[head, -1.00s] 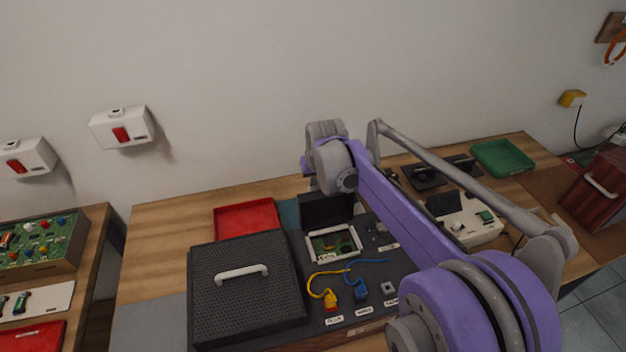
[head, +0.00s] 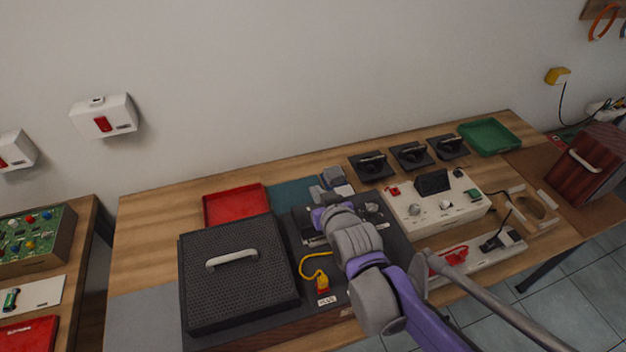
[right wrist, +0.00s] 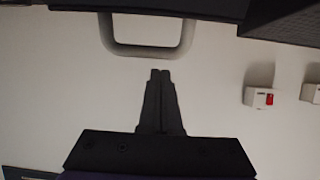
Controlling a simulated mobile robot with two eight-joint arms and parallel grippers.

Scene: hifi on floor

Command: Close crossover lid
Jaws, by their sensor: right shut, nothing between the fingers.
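The crossover bay (head: 309,238) is in the dark panel right of the big perforated cover, in the head view. Only its left edge shows; my right arm hides the rest. Its black lid stood up behind the bay earlier, and I cannot make it out clearly now. A pale loop handle (right wrist: 147,48) under a dark edge shows beyond the fingertips. My left gripper is not in view.
The black perforated cover (head: 238,286) with a grey handle (head: 231,259) stands left of the bay. A red tray (head: 234,205) lies behind it. A cream control box (head: 438,211), several black handled blocks (head: 412,155) and a green tray (head: 490,137) are at right.

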